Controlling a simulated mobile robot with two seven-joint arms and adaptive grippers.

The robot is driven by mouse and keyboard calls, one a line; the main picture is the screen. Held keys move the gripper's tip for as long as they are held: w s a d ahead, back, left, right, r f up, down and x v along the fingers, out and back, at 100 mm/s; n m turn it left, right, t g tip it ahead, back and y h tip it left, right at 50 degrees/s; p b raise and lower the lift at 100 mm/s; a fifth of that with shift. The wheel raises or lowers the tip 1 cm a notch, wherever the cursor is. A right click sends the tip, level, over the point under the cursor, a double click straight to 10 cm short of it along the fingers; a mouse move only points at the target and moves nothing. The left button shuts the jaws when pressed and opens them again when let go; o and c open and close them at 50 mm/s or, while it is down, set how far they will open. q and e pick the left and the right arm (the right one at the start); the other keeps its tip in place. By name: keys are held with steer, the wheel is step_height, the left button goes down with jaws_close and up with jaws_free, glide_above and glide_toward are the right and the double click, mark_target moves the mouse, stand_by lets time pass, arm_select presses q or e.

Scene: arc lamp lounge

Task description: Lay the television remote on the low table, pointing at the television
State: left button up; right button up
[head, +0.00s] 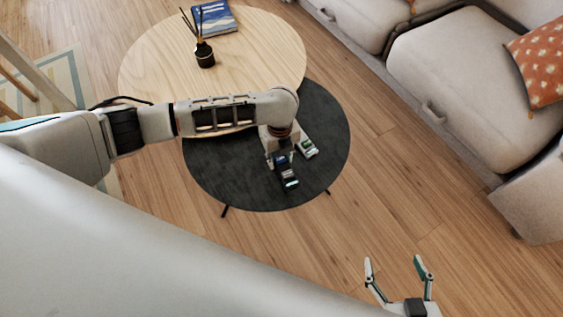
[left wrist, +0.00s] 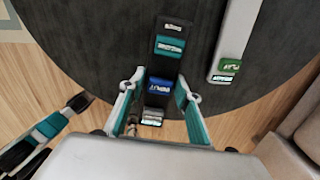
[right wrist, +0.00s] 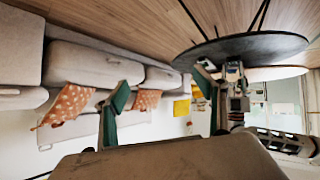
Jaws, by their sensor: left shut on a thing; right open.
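A dark remote with teal, blue and white bands (left wrist: 170,45) lies between the fingers of my left gripper (left wrist: 153,92) in the left wrist view. The gripper is shut on it. In the head view the dark remote (head: 291,183) shows beyond my left gripper (head: 281,164), over the black round low table (head: 225,178). I cannot tell whether it touches the top. A pale remote-like thing with a green end (head: 308,147) lies to the right on the black table; it also shows in the left wrist view (left wrist: 236,35). My right gripper (head: 394,262) is open and empty above the floor.
A wooden round table (head: 150,75) adjoins and overlaps the black one, with a reed diffuser (head: 204,54) and a blue book (head: 215,18). A pale sofa (head: 455,75) with an orange cushion (head: 540,62) stands at the right. The black table's front is bare.

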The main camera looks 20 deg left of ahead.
mark_target(280, 164)
arm_select(q)
steer(key=f+b, duration=0.1)
steer(key=f, duration=0.3)
steer(key=shift+s+f+b, duration=0.15)
steer(key=shift+s+b, duration=0.05)
steer(key=shift+b, duration=0.1)
steer(key=shift+w, duration=0.2)
steer(key=shift+c, duration=0.6)
steer(key=o, duration=1.3)
arm_select(e)
steer(key=shift+w+a+r+y, duration=0.1)
steer(key=shift+a+y, duration=0.05)
steer(key=shift+a, duration=0.25)
steer(key=shift+w+a+r+y, duration=0.1)
steer(key=shift+a+y, duration=0.05)
steer(key=shift+a, duration=0.25)
